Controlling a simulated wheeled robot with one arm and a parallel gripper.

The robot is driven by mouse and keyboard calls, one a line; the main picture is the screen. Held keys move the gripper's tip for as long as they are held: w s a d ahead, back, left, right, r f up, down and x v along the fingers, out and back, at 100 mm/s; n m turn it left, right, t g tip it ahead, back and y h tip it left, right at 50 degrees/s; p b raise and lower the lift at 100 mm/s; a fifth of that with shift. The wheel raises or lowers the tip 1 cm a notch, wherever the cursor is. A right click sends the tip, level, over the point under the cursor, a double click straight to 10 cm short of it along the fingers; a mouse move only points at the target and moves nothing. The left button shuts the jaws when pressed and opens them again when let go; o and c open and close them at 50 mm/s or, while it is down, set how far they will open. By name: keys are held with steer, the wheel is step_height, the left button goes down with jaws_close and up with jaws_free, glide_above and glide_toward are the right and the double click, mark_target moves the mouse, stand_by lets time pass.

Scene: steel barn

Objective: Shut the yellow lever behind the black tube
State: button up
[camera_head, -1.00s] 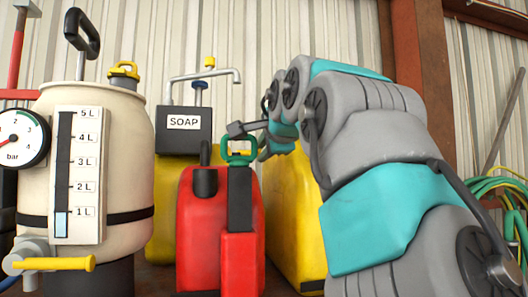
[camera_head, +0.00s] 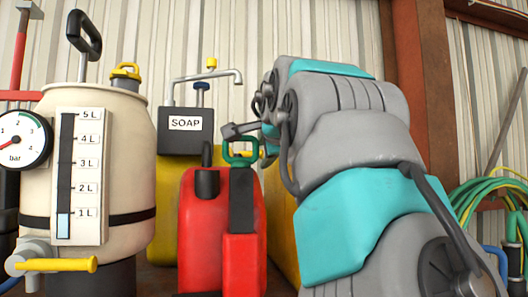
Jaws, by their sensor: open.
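The black tube (camera_head: 241,200) stands upright on the front of the red can (camera_head: 204,235), with a green ring (camera_head: 240,150) at its top. A small yellow piece (camera_head: 262,152), perhaps the end of the yellow lever, shows just right of the ring; the rest is hidden. My gripper (camera_head: 236,130) is partly hidden by my own arm. A dark finger end shows just above the green ring, in front of the wall. It is open and nothing shows in it. I cannot tell whether it touches the lever.
A cream tank (camera_head: 125,185) with a gauge and another yellow lever (camera_head: 48,264) stands at left. A black SOAP box (camera_head: 184,130) with a tap is behind the red can. A yellow container (camera_head: 283,235) is behind my arm. Hoses (camera_head: 490,190) hang at right.

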steer(key=b+v, duration=0.2)
steer(key=v, duration=0.5)
steer(key=shift+s, duration=0.35)
steer(key=shift+d+r, duration=0.15)
steer(key=shift+c, duration=0.4)
